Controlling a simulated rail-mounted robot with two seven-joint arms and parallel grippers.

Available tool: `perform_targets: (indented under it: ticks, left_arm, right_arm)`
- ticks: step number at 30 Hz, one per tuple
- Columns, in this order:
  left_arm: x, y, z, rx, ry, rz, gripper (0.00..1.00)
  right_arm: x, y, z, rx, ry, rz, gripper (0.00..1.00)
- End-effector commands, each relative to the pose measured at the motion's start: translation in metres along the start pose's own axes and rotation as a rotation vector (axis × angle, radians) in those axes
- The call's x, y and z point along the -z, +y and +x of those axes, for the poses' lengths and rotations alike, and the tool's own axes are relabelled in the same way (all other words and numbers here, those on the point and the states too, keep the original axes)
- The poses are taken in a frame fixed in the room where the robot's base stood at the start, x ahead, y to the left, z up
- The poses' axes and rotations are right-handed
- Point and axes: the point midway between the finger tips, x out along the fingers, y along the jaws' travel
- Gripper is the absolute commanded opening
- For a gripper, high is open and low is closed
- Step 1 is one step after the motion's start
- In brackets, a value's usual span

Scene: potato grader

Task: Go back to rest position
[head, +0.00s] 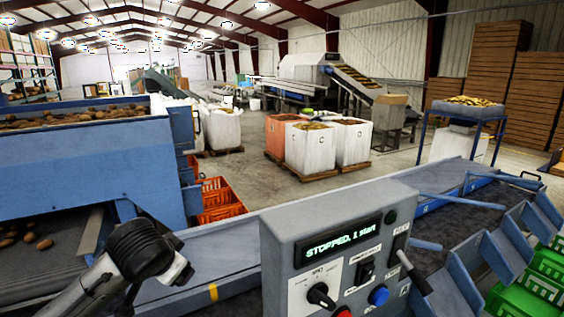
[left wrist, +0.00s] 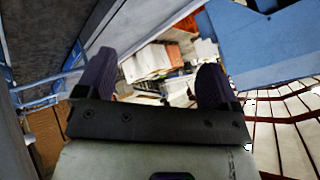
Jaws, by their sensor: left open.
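My left gripper shows in the left wrist view (left wrist: 155,72). Its two dark fingers are spread apart, with nothing held between them; the far hall shows through the gap. In the head view my left arm comes in at the lower left, in front of the blue grader and left of the control box (head: 340,245). I cannot make out its fingers there. My right gripper is in neither view.
The control box has a lit display reading "STOPPED", a black knob and a blue button (head: 378,296). A belt (head: 225,262) runs behind it. Potatoes lie in the blue hopper (head: 70,150). Orange crates (head: 218,200) stand beyond, green crates (head: 530,292) at right. White bags (head: 318,146) stand farther back.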

Motion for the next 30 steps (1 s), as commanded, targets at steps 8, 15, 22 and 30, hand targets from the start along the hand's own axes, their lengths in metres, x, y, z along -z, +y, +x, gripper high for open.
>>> perform_targets:
  ticks: [8,15,22,30]
  left_arm:
    - [0.035,0.022,-0.075,0.163,0.380,0.138,0.87]
    - [0.005,0.055,-0.087,0.196,0.542,0.090,0.87]
    - [-0.068,0.088,-0.064,0.153,0.548,-0.075,0.87]
    - [-0.181,0.139,-0.019,0.038,0.371,-0.244,0.87]
  right_arm:
    - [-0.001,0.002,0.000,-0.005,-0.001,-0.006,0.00]
    - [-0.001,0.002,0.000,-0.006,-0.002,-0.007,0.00]
    - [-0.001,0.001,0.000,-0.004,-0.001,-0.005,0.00]
    - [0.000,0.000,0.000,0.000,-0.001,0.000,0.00]
